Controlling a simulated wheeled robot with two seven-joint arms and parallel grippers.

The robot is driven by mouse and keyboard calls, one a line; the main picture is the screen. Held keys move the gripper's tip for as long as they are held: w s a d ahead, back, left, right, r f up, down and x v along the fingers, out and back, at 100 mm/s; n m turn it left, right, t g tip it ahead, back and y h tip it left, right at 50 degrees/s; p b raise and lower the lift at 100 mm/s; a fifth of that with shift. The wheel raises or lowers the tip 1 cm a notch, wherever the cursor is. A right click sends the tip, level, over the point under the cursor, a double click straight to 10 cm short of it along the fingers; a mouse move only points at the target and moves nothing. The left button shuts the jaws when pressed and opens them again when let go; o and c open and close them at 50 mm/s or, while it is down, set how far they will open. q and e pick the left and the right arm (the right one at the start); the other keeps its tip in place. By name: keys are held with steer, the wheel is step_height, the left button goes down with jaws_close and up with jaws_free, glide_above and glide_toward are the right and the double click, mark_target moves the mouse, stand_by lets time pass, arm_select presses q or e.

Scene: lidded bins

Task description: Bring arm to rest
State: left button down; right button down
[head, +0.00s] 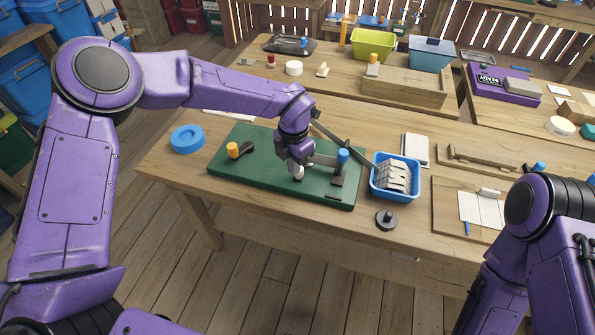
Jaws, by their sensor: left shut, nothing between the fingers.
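My left arm (105,165) comes in from the left and reaches over the table. My left gripper (298,176) points down just above the green mat (225,165), with its fingers shut and nothing seen between them. I cannot tell whether the fingertips touch the mat. My right arm (540,240) is folded at the lower right edge. Its gripper is out of the picture.
The mat holds an orange-topped piece (233,150) and a blue-topped piece (343,158). A blue bin (396,197) with pale pieces stands right of it. A round dark piece (386,219) is near the front edge. More tables stand behind.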

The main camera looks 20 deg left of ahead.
arm_select(q)
steer(key=shift+r, duration=0.4)
arm_select(e)
steer(key=shift+r, duration=0.35)
